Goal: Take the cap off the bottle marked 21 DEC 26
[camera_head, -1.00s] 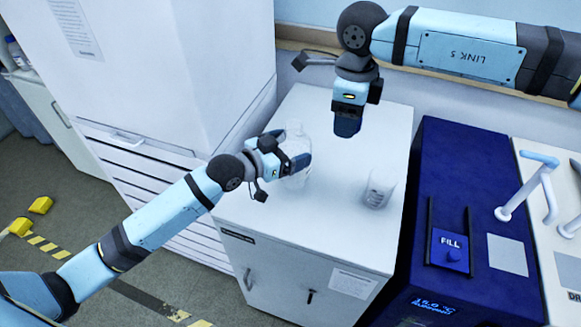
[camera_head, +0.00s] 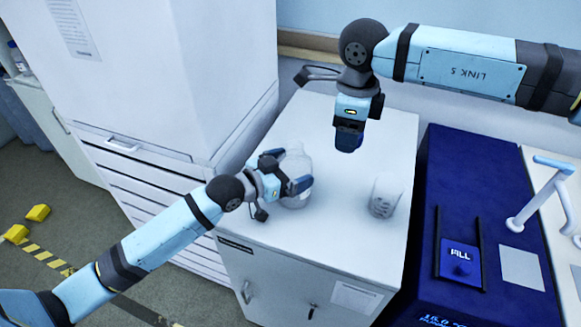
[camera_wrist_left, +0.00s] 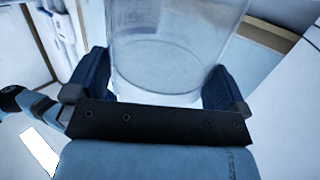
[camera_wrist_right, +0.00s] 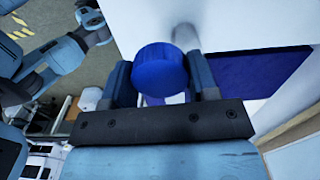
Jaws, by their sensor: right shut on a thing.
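A clear bottle (camera_head: 296,168) stands upright on the white cabinet top, with no cap on its mouth. It also shows close up in the left wrist view (camera_wrist_left: 170,45). No date can be read on it. My left gripper (camera_head: 287,172) is open, with one finger on each side of the bottle's body; whether they touch it I cannot tell. My right gripper (camera_head: 348,138) is shut on a blue cap (camera_wrist_right: 160,70), held in the air to the right of the bottle and apart from it. In the head view the cap merges with the dark fingers.
A clear beaker (camera_head: 385,196) with dark marks stands on the white cabinet (camera_head: 345,235), right of the bottle. A dark blue bath unit (camera_head: 480,190) stands to the right. A tall white unit (camera_head: 170,80) stands to the left. The cabinet's front middle is clear.

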